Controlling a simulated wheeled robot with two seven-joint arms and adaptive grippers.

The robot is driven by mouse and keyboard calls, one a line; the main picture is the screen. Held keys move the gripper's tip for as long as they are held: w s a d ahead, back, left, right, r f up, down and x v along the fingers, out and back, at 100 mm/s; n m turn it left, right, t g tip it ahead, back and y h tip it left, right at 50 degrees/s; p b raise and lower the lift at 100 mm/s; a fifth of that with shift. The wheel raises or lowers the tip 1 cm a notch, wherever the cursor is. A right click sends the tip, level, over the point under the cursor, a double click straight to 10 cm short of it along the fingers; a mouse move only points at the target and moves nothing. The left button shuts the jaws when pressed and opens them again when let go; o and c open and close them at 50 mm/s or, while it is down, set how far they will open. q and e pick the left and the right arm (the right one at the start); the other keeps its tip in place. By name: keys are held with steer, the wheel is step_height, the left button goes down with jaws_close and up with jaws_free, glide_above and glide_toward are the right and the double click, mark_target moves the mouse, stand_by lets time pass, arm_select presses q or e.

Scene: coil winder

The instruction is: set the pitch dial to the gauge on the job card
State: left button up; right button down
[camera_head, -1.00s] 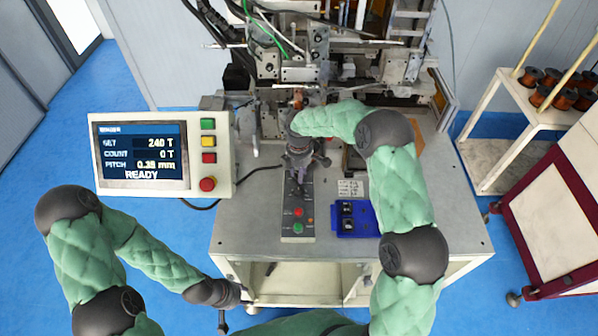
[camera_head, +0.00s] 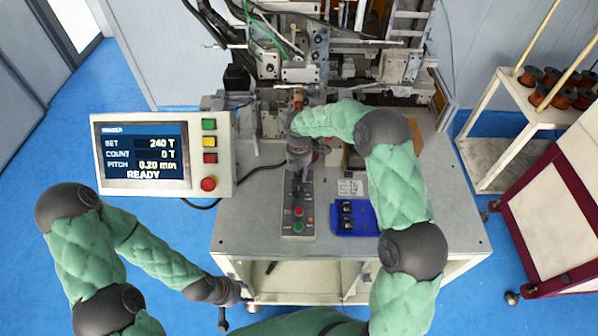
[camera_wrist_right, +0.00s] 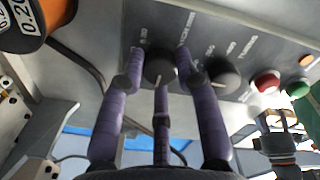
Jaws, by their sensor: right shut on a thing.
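The pitch dial (camera_wrist_right: 160,69) is a dark round knob on the grey control panel (camera_head: 297,226). My right gripper (camera_wrist_right: 160,75) has its purple fingers closed around it; in the head view the gripper (camera_head: 299,184) hides the dial. The screen (camera_head: 143,157) reads SET 240 T, COUNT 0 T, PITCH 0.20 mm and READY. The white job card (camera_head: 350,187) lies on the table right of the panel; its print is too small to read. My left gripper (camera_head: 228,302) hangs in front of the table's left edge; its fingers are not clear.
A second dark knob (camera_wrist_right: 225,76), a red button (camera_wrist_right: 265,82) and a green button (camera_wrist_right: 299,87) sit beside the held dial. A spool (camera_wrist_right: 27,22) marked 0.20 shows at upper left. A blue tray (camera_head: 371,221) with dark pieces stands right of the panel.

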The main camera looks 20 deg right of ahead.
mark_target(299, 174)
stand_by(0.3)
steer(key=c, duration=0.9)
jaws_free()
step_height(299, 174, up, 12)
